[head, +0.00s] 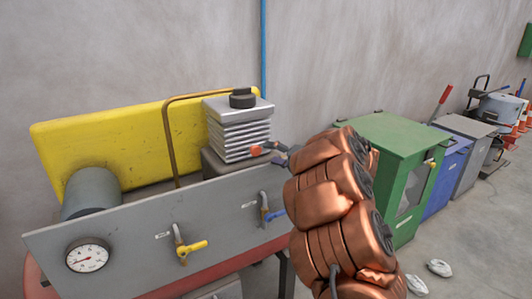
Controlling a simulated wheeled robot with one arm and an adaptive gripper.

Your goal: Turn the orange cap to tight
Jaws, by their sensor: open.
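The orange cap (255,150) is a small orange-red piece at the lower right of the grey ribbed block (238,128). My gripper (270,148) is small and dark in this view. It is just to the right of the cap, at the end of my copper-coloured arm. Its jaws are open. The fingertips are close to the cap, but I cannot tell whether they touch it. The cap's right side and any mark for tight are too small or hidden to make out.
A brown pipe (170,140) rises left of the block. A green cabinet (385,140) stands right, behind my arm. Open floor lies at far right.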

